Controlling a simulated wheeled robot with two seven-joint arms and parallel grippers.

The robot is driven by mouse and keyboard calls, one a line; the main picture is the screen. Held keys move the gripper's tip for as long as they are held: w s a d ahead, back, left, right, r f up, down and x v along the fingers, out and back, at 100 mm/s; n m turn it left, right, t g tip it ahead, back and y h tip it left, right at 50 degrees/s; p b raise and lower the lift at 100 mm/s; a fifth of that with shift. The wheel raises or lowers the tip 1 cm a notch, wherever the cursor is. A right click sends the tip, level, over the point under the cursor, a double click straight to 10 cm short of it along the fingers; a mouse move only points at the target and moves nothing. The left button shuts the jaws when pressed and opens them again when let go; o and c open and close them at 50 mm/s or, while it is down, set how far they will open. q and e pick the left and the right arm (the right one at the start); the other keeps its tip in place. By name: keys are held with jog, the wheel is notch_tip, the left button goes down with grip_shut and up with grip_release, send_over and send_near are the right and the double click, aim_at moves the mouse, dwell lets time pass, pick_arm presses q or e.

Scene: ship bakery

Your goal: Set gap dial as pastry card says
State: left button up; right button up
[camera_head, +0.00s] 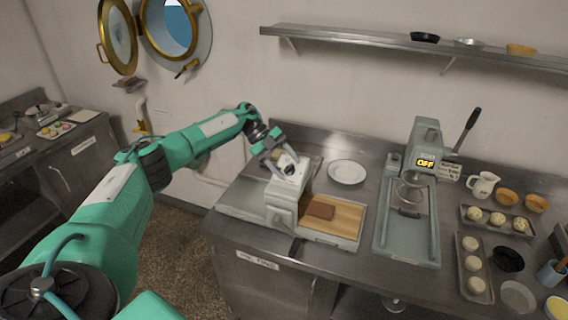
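A white machine (284,203) with a flat metal bed stands on the left part of the steel counter. A small dark dial (290,170) sits on its pale top face. A brown slab (320,211) lies on the wooden board (346,221) to its right. My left gripper (279,155) is at the machine's top, beside and slightly above the dial, with its fingers spread. Whether a finger touches the dial is too small to tell. My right gripper is out of view. I cannot make out a pastry card for certain.
A white plate (347,172) lies behind the board. A mixer-like press (424,149) with a lit "OFF" display and a raised lever stands to the right. Trays of dough balls (473,267), a white jug (483,185) and bowls crowd the right end. A shelf (400,45) hangs above.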

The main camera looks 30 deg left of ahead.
pick_arm(q)
jog(key=shift+a, duration=0.1)
jog(key=shift+a+r, duration=0.15)
jog(key=shift+a, duration=0.1)
jog(key=b+v, duration=0.5)
jog(key=v, duration=0.8)
jog(key=shift+b, duration=0.3)
jog(key=shift+r, duration=0.1)
